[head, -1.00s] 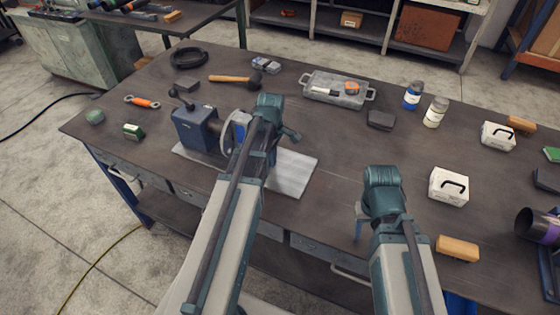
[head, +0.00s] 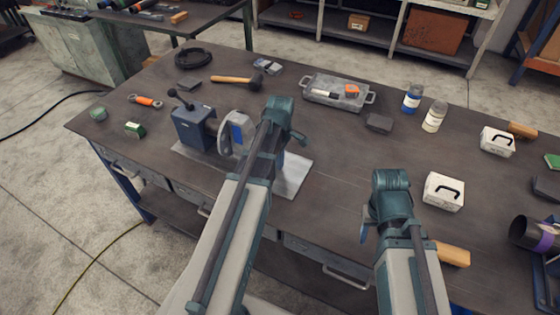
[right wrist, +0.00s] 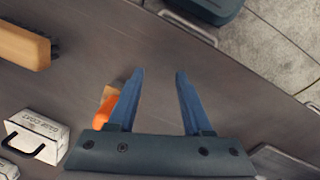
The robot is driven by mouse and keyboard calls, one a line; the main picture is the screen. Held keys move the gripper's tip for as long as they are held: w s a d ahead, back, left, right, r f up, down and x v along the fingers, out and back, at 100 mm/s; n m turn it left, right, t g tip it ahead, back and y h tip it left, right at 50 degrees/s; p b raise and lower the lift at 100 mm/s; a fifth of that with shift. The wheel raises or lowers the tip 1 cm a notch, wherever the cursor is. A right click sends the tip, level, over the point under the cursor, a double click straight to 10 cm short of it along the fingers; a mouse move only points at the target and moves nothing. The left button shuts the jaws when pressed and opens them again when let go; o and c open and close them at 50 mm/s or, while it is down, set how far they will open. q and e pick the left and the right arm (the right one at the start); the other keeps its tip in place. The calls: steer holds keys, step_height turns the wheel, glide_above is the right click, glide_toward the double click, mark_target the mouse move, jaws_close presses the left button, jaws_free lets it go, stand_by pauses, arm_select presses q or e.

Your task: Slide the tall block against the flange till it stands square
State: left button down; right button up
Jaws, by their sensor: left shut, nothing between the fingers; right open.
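A pale round flange (head: 226,137) stands upright beside a dark blue fixture (head: 190,130) with a lever, on a light base plate (head: 292,178). A blue upright piece (head: 237,134), seemingly the tall block, shows at the flange's right face; whether it touches or stands square I cannot tell. My left gripper (head: 280,150) is shut and empty, just right of this piece, its fingertips mostly hidden by my arm. My right gripper (head: 364,232) is open and empty over the table's front part; its two blue fingers show apart in the right wrist view (right wrist: 155,75).
A hammer (head: 232,79) and a metal tray (head: 336,96) lie behind the fixture. A white box (head: 443,192) and a wooden brush (head: 453,253) are right of my right arm; the brush (right wrist: 22,45) also shows in the right wrist view. The table's middle is clear.

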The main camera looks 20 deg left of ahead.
arm_select(q)
steer(key=shift+a+r+p, duration=0.25)
steer(key=shift+r+p, duration=0.1)
steer(key=shift+r, duration=0.25)
arm_select(e)
steer(key=shift+a+r, duration=0.2)
steer(key=shift+r, duration=0.5)
arm_select(q)
steer(key=shift+r+p, duration=0.35)
arm_select(e)
steer(key=shift+r, duration=0.35)
arm_select(q)
step_height(320, 180, up, 7)
steer(key=p, duration=0.7)
steer(key=shift+r, duration=0.15)
arm_select(e)
step_height(320, 180, up, 7)
arm_select(q)
steer(key=shift+d, duration=0.1)
steer(key=s+d+m, duration=0.7)
steer(key=d+m, duration=0.3)
steer(key=s+d+m+y, duration=0.1)
steer(key=s+d+m, duration=0.6)
steer(key=d+m, duration=0.4)
steer(key=shift+d+f, duration=0.25)
steer(key=shift+d, duration=0.05)
arm_select(e)
steer(key=shift+f, duration=0.2)
